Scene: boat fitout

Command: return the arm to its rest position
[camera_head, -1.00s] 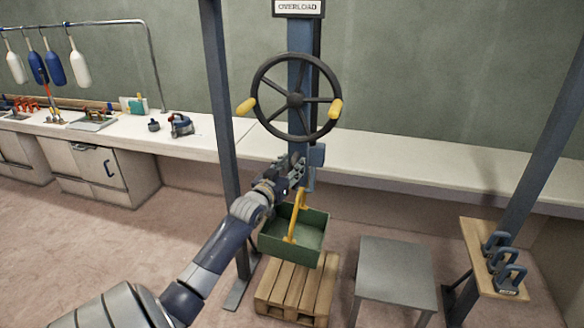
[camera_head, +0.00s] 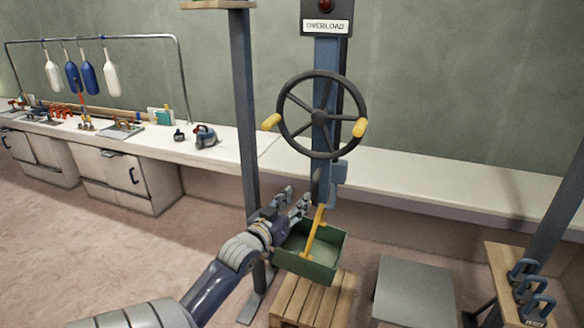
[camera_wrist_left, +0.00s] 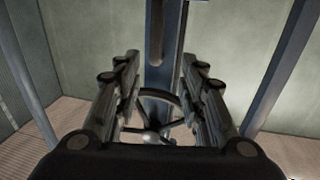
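My left gripper (camera_head: 291,203) is in the middle of the head view, with its arm coming in from below left. Its two fingers stand apart with nothing between them. The left wrist view shows the same open fingers (camera_wrist_left: 160,90), with a blue-grey post and a dark wheel beyond them. In the head view the gripper is beside the yellow handle (camera_head: 316,230) of a green crate (camera_head: 330,270); I cannot tell whether they touch. My right gripper is not in view.
The crate is at a wooden pallet (camera_head: 312,300). A handwheel (camera_head: 320,116) with yellow grips is on the post above. A blue-grey upright (camera_head: 246,120) stands close left of the gripper. A grey stool (camera_head: 415,290) and a shackle stand (camera_head: 500,262) are at right.

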